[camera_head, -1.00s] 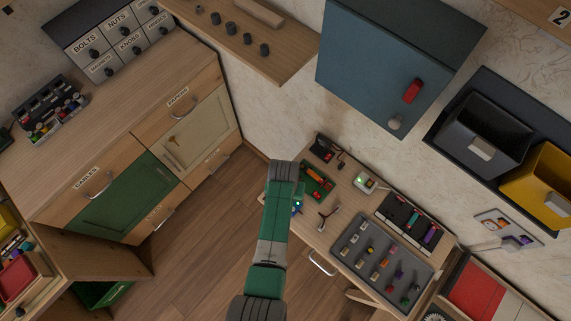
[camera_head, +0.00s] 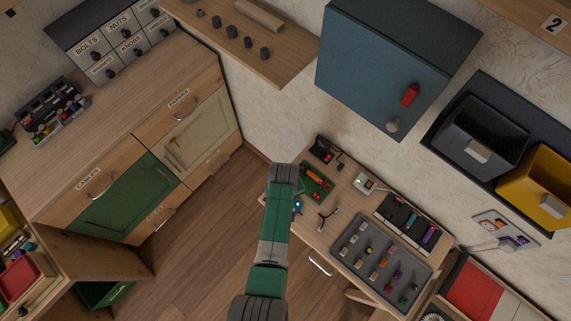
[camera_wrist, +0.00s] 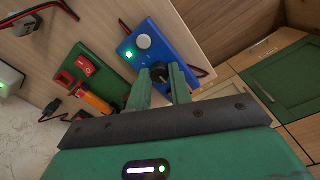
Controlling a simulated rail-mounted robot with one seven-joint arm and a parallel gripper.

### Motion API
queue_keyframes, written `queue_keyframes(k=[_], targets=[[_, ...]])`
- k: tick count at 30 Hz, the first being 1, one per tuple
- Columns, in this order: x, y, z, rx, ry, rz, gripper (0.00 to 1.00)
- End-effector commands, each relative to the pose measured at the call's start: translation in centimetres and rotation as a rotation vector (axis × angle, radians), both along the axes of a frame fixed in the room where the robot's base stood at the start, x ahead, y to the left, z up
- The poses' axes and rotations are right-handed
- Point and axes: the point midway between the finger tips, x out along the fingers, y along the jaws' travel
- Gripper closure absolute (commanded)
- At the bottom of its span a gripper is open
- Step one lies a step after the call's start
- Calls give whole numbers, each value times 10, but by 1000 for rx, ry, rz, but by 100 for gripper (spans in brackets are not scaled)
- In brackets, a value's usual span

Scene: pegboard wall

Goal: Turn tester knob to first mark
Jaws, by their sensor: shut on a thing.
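The blue tester (camera_wrist: 165,55) lies on the wooden worktop in the wrist view. It has a lit green lamp (camera_wrist: 128,55), a round white part (camera_wrist: 144,41) and a black knob (camera_wrist: 160,71). My gripper (camera_wrist: 160,80) has one green finger on each side of the black knob and is shut on it. The knob's lower part and any marks around it cannot be made out. In the head view, only a small blue piece of the tester (camera_head: 297,205) shows beside my arm, which hides the rest.
A green board with a red switch (camera_wrist: 87,65) and an orange cylinder (camera_wrist: 92,97) lie close to the tester. A grey tray of small parts (camera_head: 345,250) and a black case (camera_head: 384,205) are farther along the worktop. Cabinets stand to the left.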

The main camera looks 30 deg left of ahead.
Motion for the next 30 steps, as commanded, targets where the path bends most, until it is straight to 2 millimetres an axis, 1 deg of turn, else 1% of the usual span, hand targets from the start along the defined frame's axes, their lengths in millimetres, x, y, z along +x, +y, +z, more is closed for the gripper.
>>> queue_keyframes(k=[13, 14, 15, 23, 26, 30], targets=[[0, 0, 0, 0, 0, 8, 100], [0, 0, 0, 0, 0, 8, 75], [0, 0, 0, 0, 0, 7, 70], [0, 0, 1, 0, 0, 7, 70], [0, 1, 14, 1, -2, 7, 70], [0, 1, 44, 0, -3, 7, 70]])
